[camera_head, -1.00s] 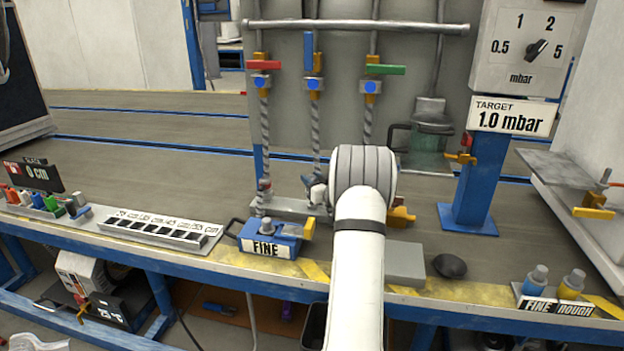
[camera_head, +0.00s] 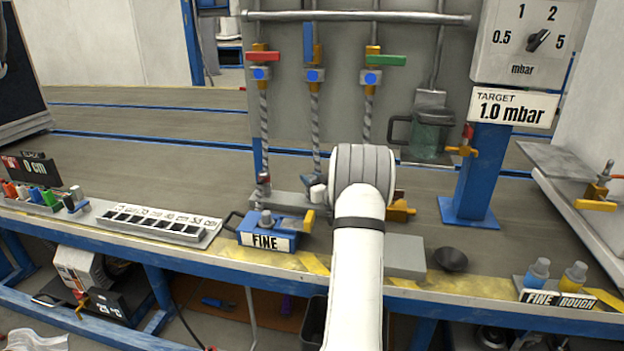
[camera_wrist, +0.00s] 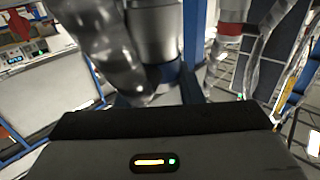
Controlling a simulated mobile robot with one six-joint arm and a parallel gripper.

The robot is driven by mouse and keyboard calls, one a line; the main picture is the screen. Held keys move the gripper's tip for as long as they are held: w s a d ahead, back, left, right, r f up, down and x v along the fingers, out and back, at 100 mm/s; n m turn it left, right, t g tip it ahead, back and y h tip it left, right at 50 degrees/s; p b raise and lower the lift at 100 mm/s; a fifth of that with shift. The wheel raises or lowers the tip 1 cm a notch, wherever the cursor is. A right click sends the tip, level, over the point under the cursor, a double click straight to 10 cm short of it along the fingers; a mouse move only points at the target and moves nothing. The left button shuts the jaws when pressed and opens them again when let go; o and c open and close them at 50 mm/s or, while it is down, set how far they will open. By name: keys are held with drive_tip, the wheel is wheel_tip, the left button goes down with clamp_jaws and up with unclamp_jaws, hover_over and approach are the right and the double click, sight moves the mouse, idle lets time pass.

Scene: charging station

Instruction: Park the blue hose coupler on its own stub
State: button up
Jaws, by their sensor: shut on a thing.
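My gripper (camera_wrist: 158,125) shows as a dark body across the bottom of the wrist view; its fingertips are hidden. In the head view my wrist covers it. It is shut on the blue hose coupler, which is mostly hidden; a blue patch (camera_head: 307,208) shows just left of my wrist, low over the grey stub plate (camera_head: 287,199). The middle braided hose (camera_head: 315,130) runs down to there from the blue-handled valve. Whether the coupler touches its stub I cannot tell. A red-banded coupler (camera_wrist: 234,30) is at the right in the wrist view and at the left hose's end (camera_head: 264,181).
A blue FINE box (camera_head: 267,238) stands in front of the plate. An orange valve (camera_head: 402,210) sits right of my wrist. A grey block (camera_head: 405,258) and a dark cone (camera_head: 451,260) lie at the bench front. A blue post (camera_head: 484,175) stands at the right.

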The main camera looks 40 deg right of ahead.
drive_tip(key=o, duration=1.2)
wheel_tip(320, 180, up, 10)
drive_tip(key=p, duration=0.4)
